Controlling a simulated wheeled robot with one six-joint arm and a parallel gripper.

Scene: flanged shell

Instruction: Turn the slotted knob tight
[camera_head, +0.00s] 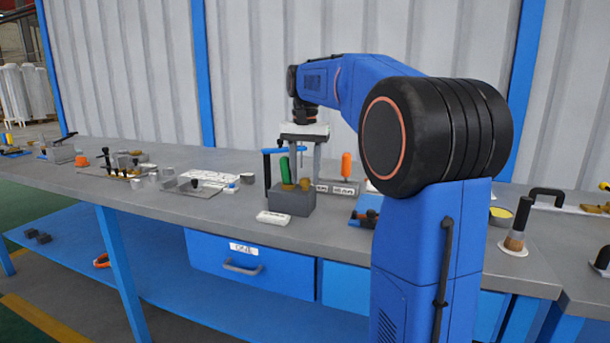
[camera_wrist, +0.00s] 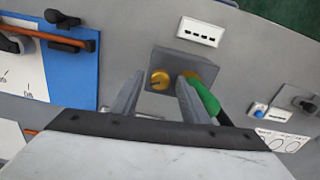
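A grey block (camera_head: 292,204) stands on the bench and carries two small round yellow-brown knobs. In the wrist view the left knob (camera_wrist: 160,79) faces the camera on the block (camera_wrist: 186,62). It has a dark mark like a slot, too small to read its angle well. The green handle (camera_head: 285,170) also shows upright in the head view. My gripper (camera_wrist: 160,82) is open, its fingers apart, with the left knob appearing between the tips. Contact cannot be told.
A white label piece (camera_head: 277,218) lies before the block. A blue mat (camera_wrist: 72,70) with tools lies left in the wrist view.

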